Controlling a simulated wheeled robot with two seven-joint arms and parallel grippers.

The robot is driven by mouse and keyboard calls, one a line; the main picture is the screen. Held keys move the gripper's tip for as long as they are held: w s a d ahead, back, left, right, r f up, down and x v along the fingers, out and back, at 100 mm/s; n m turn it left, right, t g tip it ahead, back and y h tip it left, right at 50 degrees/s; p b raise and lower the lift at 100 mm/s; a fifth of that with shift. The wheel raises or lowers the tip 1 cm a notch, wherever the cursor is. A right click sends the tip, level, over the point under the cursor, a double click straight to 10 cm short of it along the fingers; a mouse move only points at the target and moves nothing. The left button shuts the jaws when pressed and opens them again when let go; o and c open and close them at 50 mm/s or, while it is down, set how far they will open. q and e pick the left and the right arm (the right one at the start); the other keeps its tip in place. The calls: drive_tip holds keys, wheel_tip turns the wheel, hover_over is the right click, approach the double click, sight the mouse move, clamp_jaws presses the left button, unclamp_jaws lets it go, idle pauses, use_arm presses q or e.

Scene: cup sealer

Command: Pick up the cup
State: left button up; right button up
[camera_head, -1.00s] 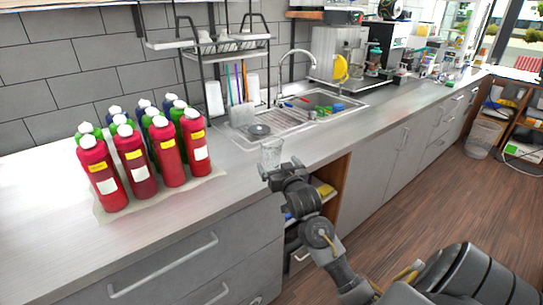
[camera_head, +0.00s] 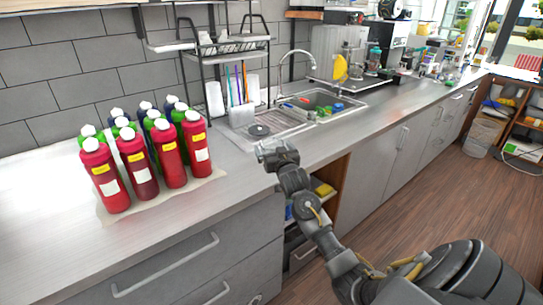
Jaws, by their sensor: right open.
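My right gripper (camera_head: 262,152) is over the counter's front edge, just in front of the sink's drainboard. It is open, though its fingers look small and are partly turned away. The clear cup cannot be made out at this moment. The spot where it stood is now covered by my right gripper and wrist, so I cannot tell whether the cup is between the fingers or behind them. My left gripper is not in view.
Several red, green and blue bottles (camera_head: 134,163) stand on a mat on the counter at left. The sink (camera_head: 322,101) and a dish rack (camera_head: 228,45) are behind my gripper. The counter (camera_head: 60,245) is clear at front left.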

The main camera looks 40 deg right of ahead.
sight(271, 142)
drive_tip(key=x, duration=0.3)
drive_tip(key=shift+w+d+p, duration=0.2)
drive_tip(key=shift+w+p, duration=0.05)
drive_tip(key=shift+p, duration=0.15)
drive_tip(key=c, duration=1.3)
drive_tip(key=shift+o, duration=0.2)
drive_tip(key=shift+r+b, duration=0.45)
drive_tip(key=shift+r, duration=0.05)
drive_tip(key=s+a+r+b, duration=0.3)
drive_tip(key=s+a+r, duration=0.5)
drive_tip(key=s+r, duration=0.3)
drive_tip(key=shift+s+r, duration=0.35)
drive_tip(key=shift+r, duration=0.05)
